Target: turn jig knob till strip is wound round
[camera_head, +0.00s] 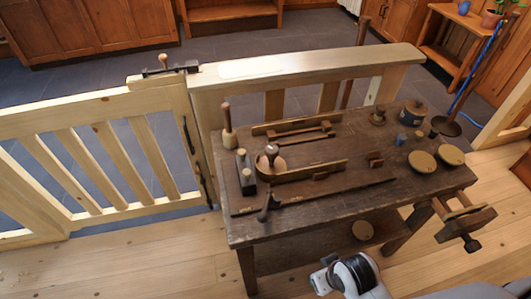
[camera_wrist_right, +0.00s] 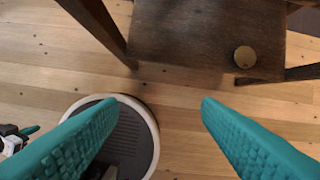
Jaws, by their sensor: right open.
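On the workbench (camera_head: 350,215) in the head view, a round wooden piece with an upright turned knob (camera_head: 271,151) stands left of centre. It looks like the jig, but I cannot be sure. A long thin dark strip (camera_head: 340,193) lies along the front of the bench; I cannot tell whether it is the task's strip. My right gripper (camera_wrist_right: 161,105) is open and empty in its wrist view, its teal fingers wide apart above the floor in front of the bench. A small teal and black part at that view's left edge looks like my left gripper (camera_wrist_right: 30,131); its jaws are unclear.
A pale wooden gate (camera_head: 110,150) and rail stand behind and left of the bench. A disc (camera_wrist_right: 245,56) lies on the lower shelf.

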